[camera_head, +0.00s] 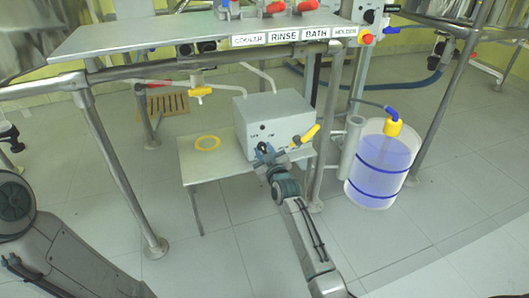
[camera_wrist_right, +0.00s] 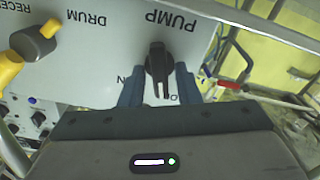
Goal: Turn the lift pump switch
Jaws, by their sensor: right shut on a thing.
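The lift pump box (camera_head: 272,122) is a grey box on a low metal table in the head view. Its front panel (camera_wrist_right: 110,45) fills the upper left of the right wrist view, with the words PUMP and DRUM upside down. The black pump switch (camera_wrist_right: 158,68) is a knob on this panel. My right gripper (camera_wrist_right: 158,92) is shut on the switch, with one dark finger on each side of it. In the head view my right gripper (camera_head: 266,154) is at the front of the box and hides the switch. My left gripper is not in view.
A yellow-handled valve (camera_head: 305,135) is on the box right of my gripper; it also shows in the wrist view (camera_wrist_right: 35,42). A yellow ring (camera_head: 207,143) lies on the low table (camera_head: 190,170). A drum of bluish liquid (camera_head: 382,165) stands to the right. Metal frame legs stand on both sides.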

